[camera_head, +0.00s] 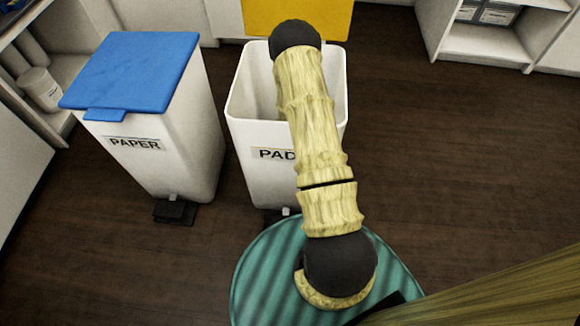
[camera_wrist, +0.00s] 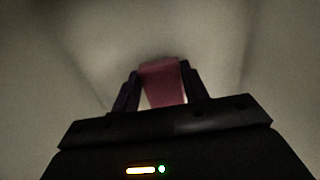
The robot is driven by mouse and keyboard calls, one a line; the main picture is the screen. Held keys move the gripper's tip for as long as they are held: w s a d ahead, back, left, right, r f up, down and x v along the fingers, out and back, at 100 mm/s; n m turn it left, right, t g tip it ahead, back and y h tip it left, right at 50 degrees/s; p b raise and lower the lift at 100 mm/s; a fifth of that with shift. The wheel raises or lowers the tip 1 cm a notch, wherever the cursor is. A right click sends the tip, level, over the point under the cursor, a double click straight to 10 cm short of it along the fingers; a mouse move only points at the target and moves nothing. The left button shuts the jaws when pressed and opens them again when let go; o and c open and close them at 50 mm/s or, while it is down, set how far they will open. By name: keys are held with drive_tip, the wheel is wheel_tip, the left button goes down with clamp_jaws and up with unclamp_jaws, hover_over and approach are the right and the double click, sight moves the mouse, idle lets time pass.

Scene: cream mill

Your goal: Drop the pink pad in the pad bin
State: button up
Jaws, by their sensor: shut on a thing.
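The pad bin (camera_head: 262,178) is a white bin with a "PAD" label, part of it covered by my arm. Its yellow lid (camera_head: 298,18) stands raised at the back, so the bin is open. The pink pad (camera_wrist: 160,82) shows in the wrist view between the two dark fingers of my gripper (camera_wrist: 162,88), which is shut on it. Pale walls surround the pad in that view, and the gripper seems to be inside the bin. In the head view my arm reaches over the bin, and the gripper and pad are hidden.
A white bin labelled PAPER (camera_head: 165,155) with a shut blue lid (camera_head: 135,70) stands to the left. Its dark pedal (camera_head: 174,212) is at the floor. Shelves (camera_head: 62,80) line the left edge, and a white shelf unit (camera_head: 485,42) stands at the back right. The wooden floor (camera_head: 450,150) on the right is clear.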

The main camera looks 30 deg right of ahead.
drive_tip(key=shift+f, duration=0.55)
drive_tip(key=o, duration=1)
wheel_tip(320, 180, up, 13)
drive_tip(key=p, duration=0.8)
drive_tip(key=shift+r, duration=0.1)
